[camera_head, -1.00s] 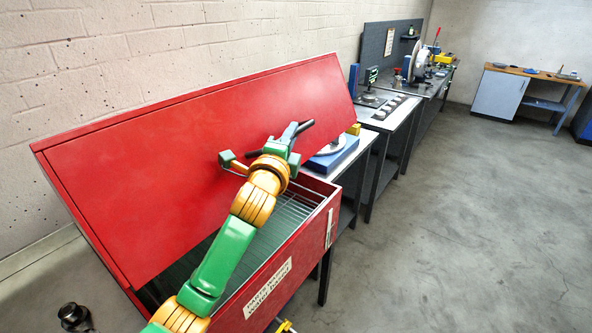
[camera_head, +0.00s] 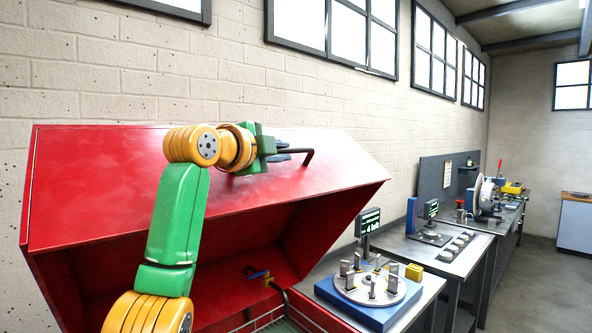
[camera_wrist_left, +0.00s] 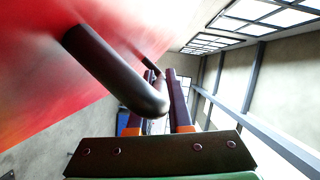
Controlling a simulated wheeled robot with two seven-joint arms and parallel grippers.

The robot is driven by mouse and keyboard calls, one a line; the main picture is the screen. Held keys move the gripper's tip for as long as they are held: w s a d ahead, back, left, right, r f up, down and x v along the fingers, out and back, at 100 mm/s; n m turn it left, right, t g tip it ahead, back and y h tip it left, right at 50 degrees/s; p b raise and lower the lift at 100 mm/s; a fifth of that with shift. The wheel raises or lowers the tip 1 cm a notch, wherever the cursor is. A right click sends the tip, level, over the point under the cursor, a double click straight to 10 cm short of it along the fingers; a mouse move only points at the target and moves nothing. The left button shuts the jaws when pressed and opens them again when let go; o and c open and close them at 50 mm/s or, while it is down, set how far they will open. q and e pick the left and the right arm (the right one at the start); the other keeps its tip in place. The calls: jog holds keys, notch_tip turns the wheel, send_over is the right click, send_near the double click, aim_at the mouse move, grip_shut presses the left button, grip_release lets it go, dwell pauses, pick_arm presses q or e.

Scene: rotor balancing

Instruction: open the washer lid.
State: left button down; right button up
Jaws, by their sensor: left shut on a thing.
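The red washer lid (camera_head: 100,195) is swung up at the left of the head view, with the dark inside of the red washer (camera_head: 215,290) showing below it. A black bar handle (camera_head: 309,156) sticks out of the lid's outer face. My left gripper (camera_head: 285,153) is shut on this handle, and its fingers hide part of it. In the left wrist view the bent handle (camera_wrist_left: 115,70) runs from the red lid (camera_wrist_left: 40,60) to between the fingers (camera_wrist_left: 166,105). My right gripper is not in view.
Right of the washer, a blue base with a round plate (camera_head: 368,290) and upright blocks stands on a bench (camera_head: 432,285). More benches with equipment run along the wall. A brick wall (camera_head: 130,75) with windows stands behind the lid. Open floor (camera_head: 540,280) lies at the right.

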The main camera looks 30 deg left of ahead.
pick_arm(q)
jog(key=shift+w+a+r, duration=0.1)
jog(key=shift+a+r, duration=0.1)
jog(key=c, duration=0.8)
grip_release()
jog(key=shift+w, duration=0.1)
jog(key=shift+c, duration=0.2)
jog(key=shift+f, duration=0.1)
jog(key=b, duration=0.4)
send_over(260, 193)
jog(key=shift+r, duration=0.2)
jog(key=shift+s+d+r, duration=0.1)
jog(key=shift+s+r, duration=0.05)
jog(key=shift+s, duration=0.15)
jog(key=shift+w, duration=0.2)
